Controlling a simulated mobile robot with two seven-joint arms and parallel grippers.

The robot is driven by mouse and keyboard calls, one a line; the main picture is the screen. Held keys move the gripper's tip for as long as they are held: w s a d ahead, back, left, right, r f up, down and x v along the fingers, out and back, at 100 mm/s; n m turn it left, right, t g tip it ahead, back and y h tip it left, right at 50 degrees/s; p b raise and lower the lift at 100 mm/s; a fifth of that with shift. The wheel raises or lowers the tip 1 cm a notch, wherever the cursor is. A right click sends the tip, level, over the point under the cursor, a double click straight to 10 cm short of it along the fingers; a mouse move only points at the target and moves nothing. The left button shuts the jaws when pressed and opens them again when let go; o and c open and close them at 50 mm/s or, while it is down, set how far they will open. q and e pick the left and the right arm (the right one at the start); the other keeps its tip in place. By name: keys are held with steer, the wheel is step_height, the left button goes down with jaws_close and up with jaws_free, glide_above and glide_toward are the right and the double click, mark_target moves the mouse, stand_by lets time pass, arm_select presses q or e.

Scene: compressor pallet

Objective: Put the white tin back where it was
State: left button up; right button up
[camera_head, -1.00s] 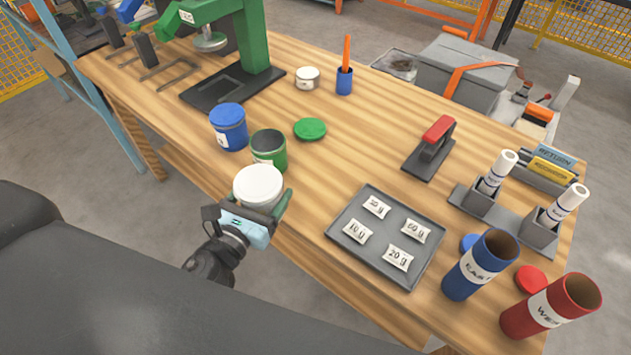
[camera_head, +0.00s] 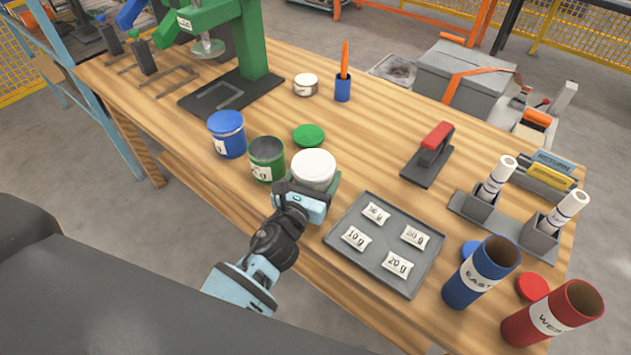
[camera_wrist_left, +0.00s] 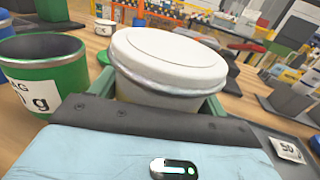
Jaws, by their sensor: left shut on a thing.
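The white tin (camera_head: 313,168) with its white lid on is upright at the front part of the wooden table, right of the open green tin (camera_head: 267,160). My left gripper (camera_head: 312,190) is shut on the white tin from the front side. In the left wrist view the white tin (camera_wrist_left: 168,62) fills the space between the fingers, and its lower part is hidden. I cannot tell whether its base touches the table. The blue tin (camera_head: 227,134) stands left of the green tin. My right gripper is not in view.
A green lid (camera_head: 308,135) lies behind the white tin. A grey tray (camera_head: 338,243) with several weight packets is close on the right. A green press (camera_head: 250,50) stands at the back left. The table's middle (camera_head: 365,145) is clear.

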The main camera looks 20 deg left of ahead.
arm_select(q)
step_height(320, 180, down, 3)
steer(key=shift+s+r+b, duration=0.1)
steer(key=shift+b, duration=0.25)
steer(key=shift+r, duration=0.15)
steer(key=shift+f, duration=0.25)
steer(key=o, duration=1)
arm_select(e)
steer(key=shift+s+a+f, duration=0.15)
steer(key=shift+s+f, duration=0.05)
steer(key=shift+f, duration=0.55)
arm_select(q)
steer(key=shift+r, duration=0.1)
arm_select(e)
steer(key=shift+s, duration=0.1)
